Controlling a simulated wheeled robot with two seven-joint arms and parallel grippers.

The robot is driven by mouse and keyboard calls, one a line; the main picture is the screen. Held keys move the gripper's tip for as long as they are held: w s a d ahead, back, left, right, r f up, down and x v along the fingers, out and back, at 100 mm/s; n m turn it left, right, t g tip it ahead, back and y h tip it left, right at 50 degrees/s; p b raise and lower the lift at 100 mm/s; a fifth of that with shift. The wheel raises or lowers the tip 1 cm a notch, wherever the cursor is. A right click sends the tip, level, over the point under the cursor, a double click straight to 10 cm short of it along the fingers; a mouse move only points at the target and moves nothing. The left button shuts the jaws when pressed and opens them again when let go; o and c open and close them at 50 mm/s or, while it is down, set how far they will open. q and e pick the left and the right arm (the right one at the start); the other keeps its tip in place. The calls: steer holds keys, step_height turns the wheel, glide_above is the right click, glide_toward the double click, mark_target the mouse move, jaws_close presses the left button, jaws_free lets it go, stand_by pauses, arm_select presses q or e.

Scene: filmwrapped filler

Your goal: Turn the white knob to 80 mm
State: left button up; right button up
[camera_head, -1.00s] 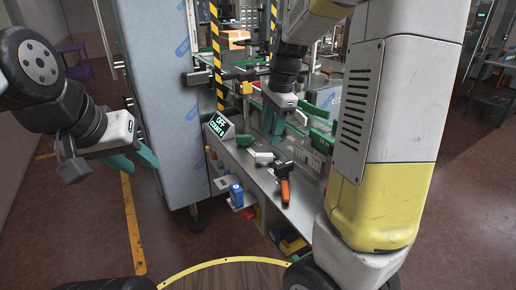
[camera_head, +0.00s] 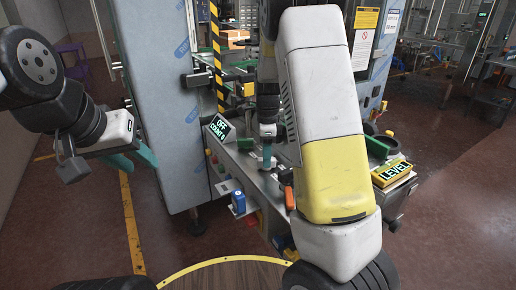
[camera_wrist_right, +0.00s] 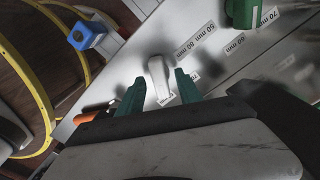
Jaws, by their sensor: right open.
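The white knob (camera_wrist_right: 158,76) is an elongated handle on the grey machine top in the right wrist view. Labels reading 50 mm, 60 mm and 70 mm lie to its right; a label by its lower end is partly covered. My right gripper (camera_wrist_right: 160,80) is open, with one teal finger on each side of the knob; I cannot tell whether they touch it. In the head view the right gripper (camera_head: 267,155) points down over the machine top, and the knob is not clearly visible there. My left gripper (camera_head: 134,160) is open and empty at the left, away from the machine.
A display (camera_head: 219,128) reads OFF and COUNT. An orange handle (camera_head: 289,198) is beside my right arm, which hides much of the machine. A yellow LEVEL sign (camera_head: 391,172) is on the right. A blue box (camera_wrist_right: 82,36) is beyond the machine's edge.

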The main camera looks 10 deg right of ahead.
jaws_close()
steer(key=shift+n, duration=0.3)
steer(key=n, duration=0.4)
steer(key=shift+n, duration=0.3)
steer(key=n, duration=1.1)
steer(key=shift+n, duration=0.4)
steer(key=n, duration=0.6)
steer(key=shift+n, duration=0.4)
